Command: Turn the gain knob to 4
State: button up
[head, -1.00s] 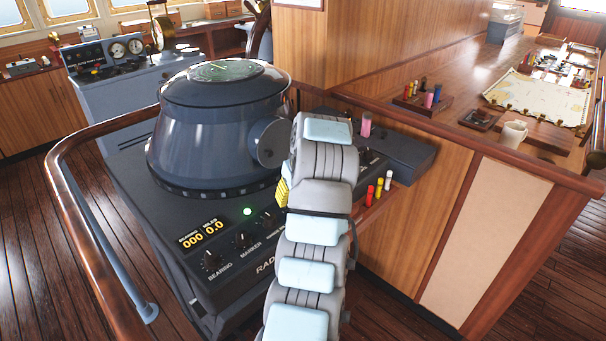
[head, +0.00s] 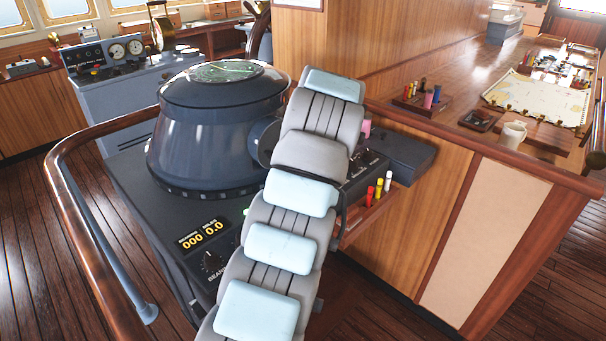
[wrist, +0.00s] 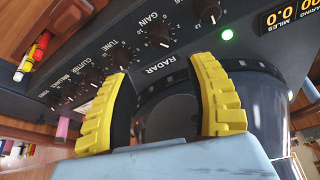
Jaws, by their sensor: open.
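The gain knob (wrist: 160,36) is a small dark knob on the black radar panel (wrist: 185,42), under the printed word GAIN in the wrist view. Its pointer is too small to read. My gripper (wrist: 160,68) is open, its two yellow ridged fingers spread wide with nothing between the tips. The gain knob lies just beyond the fingertips, roughly centred between them, and seems untouched. In the head view my arm hides the gripper and the gain knob.
Tune (wrist: 121,57) and clutter (wrist: 95,75) knobs sit beside the gain knob. The radar hood (head: 208,125) rises close by. A green lamp (wrist: 227,35) glows. A rack of coloured markers (head: 378,192) is at the right. A wooden rail (head: 75,215) curves around the left.

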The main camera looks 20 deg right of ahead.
jog(key=shift+s+r, duration=0.25)
jog(key=shift+r, duration=0.2)
jog(key=shift+d, duration=0.1)
